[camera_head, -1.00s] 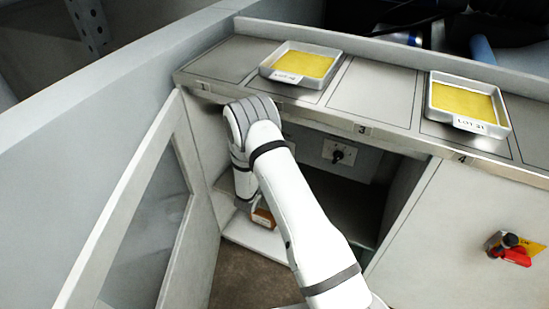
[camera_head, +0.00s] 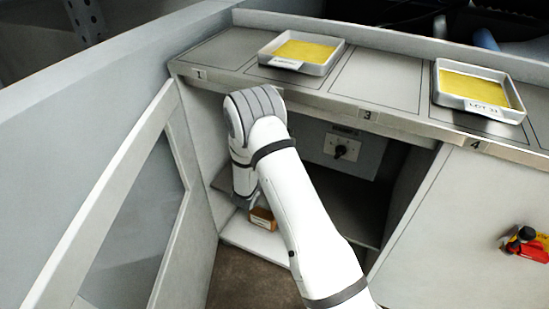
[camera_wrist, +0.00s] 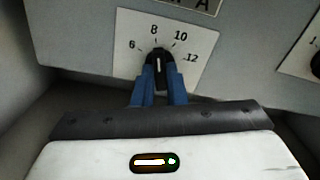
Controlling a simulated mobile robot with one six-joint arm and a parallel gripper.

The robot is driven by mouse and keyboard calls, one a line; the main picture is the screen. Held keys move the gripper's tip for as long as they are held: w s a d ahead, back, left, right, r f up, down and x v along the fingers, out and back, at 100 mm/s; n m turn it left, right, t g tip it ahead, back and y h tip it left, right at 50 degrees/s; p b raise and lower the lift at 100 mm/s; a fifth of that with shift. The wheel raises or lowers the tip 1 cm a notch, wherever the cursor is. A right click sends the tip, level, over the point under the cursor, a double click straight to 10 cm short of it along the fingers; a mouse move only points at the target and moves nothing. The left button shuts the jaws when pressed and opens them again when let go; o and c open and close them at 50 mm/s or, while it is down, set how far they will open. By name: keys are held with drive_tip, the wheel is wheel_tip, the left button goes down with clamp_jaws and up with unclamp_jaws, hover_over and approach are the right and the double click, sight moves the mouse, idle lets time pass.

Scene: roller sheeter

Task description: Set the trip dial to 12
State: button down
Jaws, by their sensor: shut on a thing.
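In the wrist view a white dial plate (camera_wrist: 128,31) carries the numbers 6, 8, 10 and 12 in an arc. Its black knob (camera_wrist: 159,58) has a white mark that points up between 8 and 10. My gripper (camera_wrist: 160,75) has its two blue fingers shut on the knob, one on each side. A label plate ending in "A" is partly cut off above the dial. In the head view my arm hides the gripper and this dial.
A second dial (camera_wrist: 316,62) shows at the right edge in the wrist view; a dial (camera_head: 341,151) also shows inside the open cabinet. The glazed door (camera_head: 135,235) stands open at left. A small brown box (camera_head: 262,219) lies on the cabinet floor. Trays (camera_head: 330,66) stand on top.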

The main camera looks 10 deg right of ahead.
drive_tip(key=m+b, duration=1.7)
drive_tip(key=b, duration=0.1)
idle(0.5)
drive_tip(key=c, duration=1.5)
unclamp_jaws()
drive_tip(key=shift+o, duration=0.2)
drive_tip(key=p+v, duration=0.2)
drive_tip(key=v, duration=0.5)
drive_tip(key=shift+s+a, duration=0.25)
